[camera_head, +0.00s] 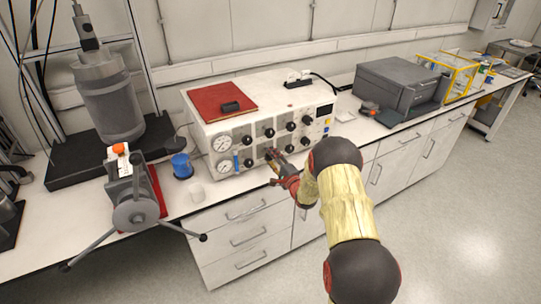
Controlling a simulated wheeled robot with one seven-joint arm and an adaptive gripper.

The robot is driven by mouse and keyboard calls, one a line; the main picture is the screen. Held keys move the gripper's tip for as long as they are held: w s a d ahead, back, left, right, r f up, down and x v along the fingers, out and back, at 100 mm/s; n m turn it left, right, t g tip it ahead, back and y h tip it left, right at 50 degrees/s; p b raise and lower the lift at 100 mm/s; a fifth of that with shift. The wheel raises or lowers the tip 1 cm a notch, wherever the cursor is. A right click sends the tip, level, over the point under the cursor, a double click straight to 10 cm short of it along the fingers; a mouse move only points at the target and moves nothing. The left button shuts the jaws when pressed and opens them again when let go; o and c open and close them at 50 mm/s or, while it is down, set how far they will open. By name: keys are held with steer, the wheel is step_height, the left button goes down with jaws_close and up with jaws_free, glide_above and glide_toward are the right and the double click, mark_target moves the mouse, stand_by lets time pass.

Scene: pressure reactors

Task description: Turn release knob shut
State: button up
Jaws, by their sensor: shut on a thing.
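A white control box (206,158) stands on the bench, its front panel carrying two round gauges (222,143) at the left and rows of black knobs (269,132). My gripper (271,156) is at the lower middle of this panel, reaching in from the right. It is shut on a knob in the lower row, which its fingers mostly hide. Labels are too small to read, so which knob is the release knob cannot be told. Its turn position is also hidden.
A red pad (219,97) lies on the box. A dark grey case (400,87) stands right. The floor at the right is clear.

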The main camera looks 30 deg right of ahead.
steer(key=shift+m+p, duration=0.5)
steer(key=shift+m, duration=1.1)
steer(key=o, duration=1.2)
steer(key=shift+c, duration=0.2)
steer(key=s, duration=1.2)
steer(key=shift+d, duration=0.25)
